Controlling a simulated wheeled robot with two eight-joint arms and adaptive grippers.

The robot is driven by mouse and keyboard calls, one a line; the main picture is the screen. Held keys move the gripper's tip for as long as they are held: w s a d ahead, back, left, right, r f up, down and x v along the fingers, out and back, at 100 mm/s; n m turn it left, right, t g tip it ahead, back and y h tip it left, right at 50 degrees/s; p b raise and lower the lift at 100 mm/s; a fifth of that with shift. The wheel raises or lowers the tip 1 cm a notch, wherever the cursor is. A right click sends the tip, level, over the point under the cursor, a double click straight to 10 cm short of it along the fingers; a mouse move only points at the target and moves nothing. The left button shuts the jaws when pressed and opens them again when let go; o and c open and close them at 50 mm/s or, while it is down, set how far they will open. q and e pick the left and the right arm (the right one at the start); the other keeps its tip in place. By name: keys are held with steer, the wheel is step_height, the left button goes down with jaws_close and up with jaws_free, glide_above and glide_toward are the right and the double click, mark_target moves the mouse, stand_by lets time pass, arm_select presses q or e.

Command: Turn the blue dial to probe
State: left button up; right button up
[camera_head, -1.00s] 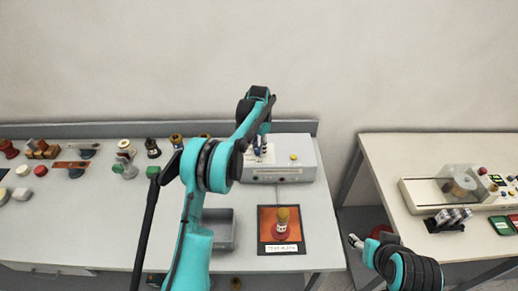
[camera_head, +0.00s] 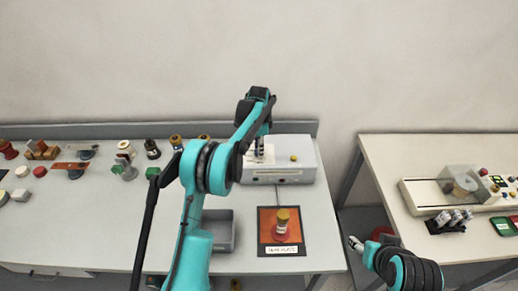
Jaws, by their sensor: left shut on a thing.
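The grey-white instrument box (camera_head: 300,170) stands at the back right of the left table, with a yellow button (camera_head: 294,158) on its top. My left gripper (camera_head: 259,151) reaches down onto the left part of the box top, beside a white panel. It is shut on the blue dial, which the fingers and wrist hide, so I cannot read its setting. My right gripper (camera_head: 356,244) is low in the gap between the two tables, away from the box. I cannot tell whether its fingers are open or shut.
An orange test plate (camera_head: 268,236) bears a red and yellow bushing (camera_head: 282,222). A grey tray (camera_head: 222,229) is beside it. Several bushings and coloured parts cover the left table's left side. The right table (camera_head: 410,160) holds a tester with a clear cover (camera_head: 461,181).

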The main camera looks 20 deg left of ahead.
arm_select(q)
steer(key=o, duration=1.2)
steer(key=shift+c, duration=0.2)
steer(key=shift+r, duration=0.15)
step_height(320, 180, up, 12)
